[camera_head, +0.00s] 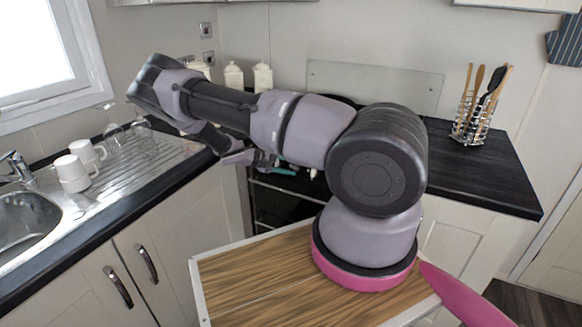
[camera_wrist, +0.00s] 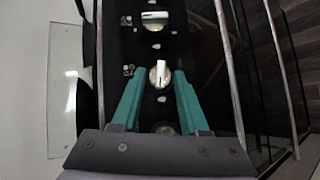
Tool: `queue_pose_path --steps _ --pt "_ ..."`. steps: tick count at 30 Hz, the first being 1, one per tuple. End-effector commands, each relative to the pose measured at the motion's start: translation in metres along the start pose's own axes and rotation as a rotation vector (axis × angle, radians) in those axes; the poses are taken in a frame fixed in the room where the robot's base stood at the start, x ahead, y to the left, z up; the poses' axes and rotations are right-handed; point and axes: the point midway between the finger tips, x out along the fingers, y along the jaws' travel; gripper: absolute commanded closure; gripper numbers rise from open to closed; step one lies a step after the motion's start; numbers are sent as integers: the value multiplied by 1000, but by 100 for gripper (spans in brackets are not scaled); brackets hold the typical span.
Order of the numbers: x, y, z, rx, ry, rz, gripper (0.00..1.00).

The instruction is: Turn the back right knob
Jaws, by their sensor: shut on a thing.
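The stove's dark control panel (camera_wrist: 143,50) shows in the wrist view with a row of silver-white knobs. My gripper (camera_wrist: 158,76) has teal fingers that reach along the panel, one on each side of a knob (camera_wrist: 160,73), and is shut on it. A second knob (camera_wrist: 154,19) is farther up the panel, clear of the fingers. A third round knob (camera_wrist: 164,128) lies between the finger bases, partly hidden by the gripper body. In the head view my gripper (camera_head: 277,169) is at the stove front, and my arm hides most of the stove. I cannot tell which knob is back right.
A glass lid (camera_head: 375,86) stands upright behind the stove. Metal rails (camera_wrist: 226,70) run beside the panel. A utensil rack (camera_head: 474,118) stands on the black counter at right. White mugs (camera_head: 72,172) and glasses are on the sink drainer at left.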

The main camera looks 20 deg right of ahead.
Motion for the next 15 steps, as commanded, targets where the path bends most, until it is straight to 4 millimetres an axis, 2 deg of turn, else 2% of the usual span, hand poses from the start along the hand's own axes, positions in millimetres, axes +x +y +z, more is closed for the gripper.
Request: queue_pose_path --steps 15 --pt "0 -3 0 -125 2 104 100"
